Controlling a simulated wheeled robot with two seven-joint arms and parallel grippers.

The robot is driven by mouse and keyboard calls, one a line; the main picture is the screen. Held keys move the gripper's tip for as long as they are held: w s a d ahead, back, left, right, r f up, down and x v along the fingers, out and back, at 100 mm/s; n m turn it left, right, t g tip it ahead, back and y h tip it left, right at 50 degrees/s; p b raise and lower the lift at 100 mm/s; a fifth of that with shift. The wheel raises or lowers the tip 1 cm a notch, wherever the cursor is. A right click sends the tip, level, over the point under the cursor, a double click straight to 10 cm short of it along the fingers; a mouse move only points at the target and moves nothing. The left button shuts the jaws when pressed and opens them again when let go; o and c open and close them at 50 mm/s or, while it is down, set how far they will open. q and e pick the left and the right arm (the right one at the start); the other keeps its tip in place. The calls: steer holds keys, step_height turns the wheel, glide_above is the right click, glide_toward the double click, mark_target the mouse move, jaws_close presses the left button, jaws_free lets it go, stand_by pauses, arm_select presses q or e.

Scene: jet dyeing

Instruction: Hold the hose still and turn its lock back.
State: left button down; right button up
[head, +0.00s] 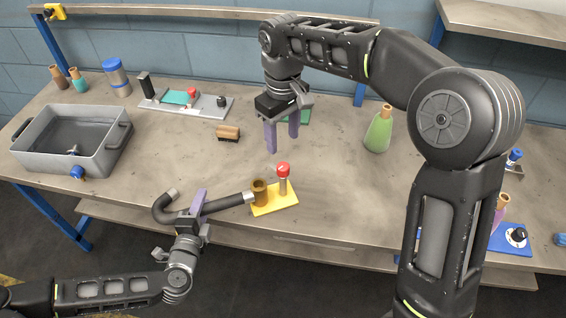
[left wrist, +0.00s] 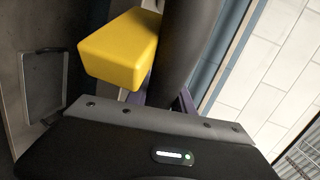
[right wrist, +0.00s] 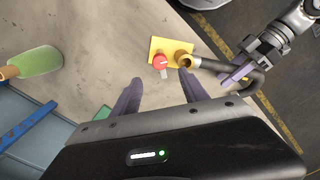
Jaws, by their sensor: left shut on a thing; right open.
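The black curved hose (head: 228,204) lies at the table's front edge, its right end at a brass collar (head: 260,190) on a yellow plate (head: 276,204). A red-topped post (head: 283,176) stands beside the collar. My left gripper (head: 196,204) is shut on the hose, left of the collar; the dark hose (left wrist: 188,45) fills the upper middle of the left wrist view. My right gripper (head: 281,135) is open and empty above the table, behind the post. The right wrist view shows the collar (right wrist: 184,58) and red top (right wrist: 160,62) beyond its fingers. I cannot tell how the lock is turned.
A grey basin (head: 75,155) stands at the left. A wooden-backed brush (head: 228,132) and a tray of parts (head: 190,104) lie behind. A green bottle (head: 378,132) stands right of my right gripper. The table between the plate and the bottle is clear.

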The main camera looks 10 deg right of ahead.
mark_target(283, 166)
step_height(283, 166, down, 10)
steer(key=shift+f, duration=0.1)
stand_by(0.4)
jaws_close()
stand_by(0.3)
